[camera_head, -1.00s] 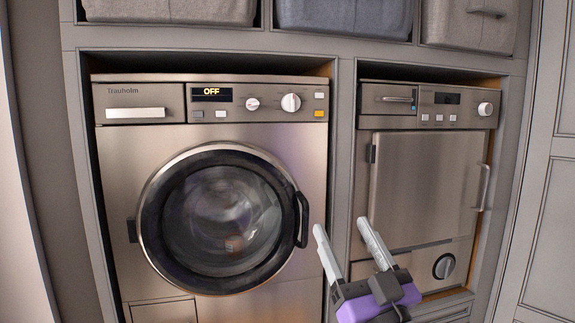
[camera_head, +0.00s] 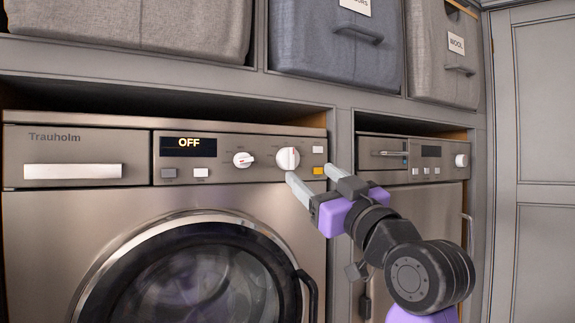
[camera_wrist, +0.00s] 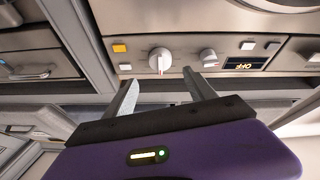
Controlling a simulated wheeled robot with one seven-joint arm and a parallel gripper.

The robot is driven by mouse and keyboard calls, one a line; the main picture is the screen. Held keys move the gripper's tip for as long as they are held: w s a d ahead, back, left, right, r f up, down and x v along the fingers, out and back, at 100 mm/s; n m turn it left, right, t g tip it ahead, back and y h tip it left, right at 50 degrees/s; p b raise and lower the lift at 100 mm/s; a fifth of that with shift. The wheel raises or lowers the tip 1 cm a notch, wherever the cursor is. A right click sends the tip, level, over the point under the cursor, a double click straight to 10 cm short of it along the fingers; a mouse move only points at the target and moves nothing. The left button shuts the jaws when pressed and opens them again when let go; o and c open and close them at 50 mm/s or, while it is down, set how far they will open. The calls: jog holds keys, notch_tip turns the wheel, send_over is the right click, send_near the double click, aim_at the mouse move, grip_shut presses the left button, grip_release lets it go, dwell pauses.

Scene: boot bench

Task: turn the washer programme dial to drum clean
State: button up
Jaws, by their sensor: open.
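The washer (camera_head: 90,230) stands at the left with a display (camera_head: 188,146) reading OFF. Its panel has a larger white dial (camera_head: 288,159) and a smaller white dial (camera_head: 244,160); the printed marks around them are too small to read. My gripper (camera_head: 311,174) is open and empty, its fingertips just below and right of the larger dial. In the wrist view, which is upside down, my gripper (camera_wrist: 160,78) points at the panel, with the larger dial (camera_wrist: 160,60) between and beyond the fingertips. The smaller dial (camera_wrist: 208,57) is beside it. No contact is visible.
An orange button (camera_head: 318,170) and a white button sit right of the larger dial, close to the fingers. A second appliance (camera_head: 425,165) is at the right. Fabric bins (camera_head: 335,50) fill the shelf above. The round door lies below the panel.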

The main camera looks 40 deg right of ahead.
aim_at(293, 163)
jog(key=shift+f+p+x, duration=0.15)
jog(key=shift+p+x, duration=0.5)
jog(key=shift+x, duration=1.3)
jog(key=shift+f+p+x, duration=0.15)
jog(key=shift+p+x, duration=0.45)
jog(key=shift+x, duration=1.3)
jog(key=shift+w, duration=0.15)
jog(key=shift+c, duration=0.2)
jog(key=c, duration=1.3)
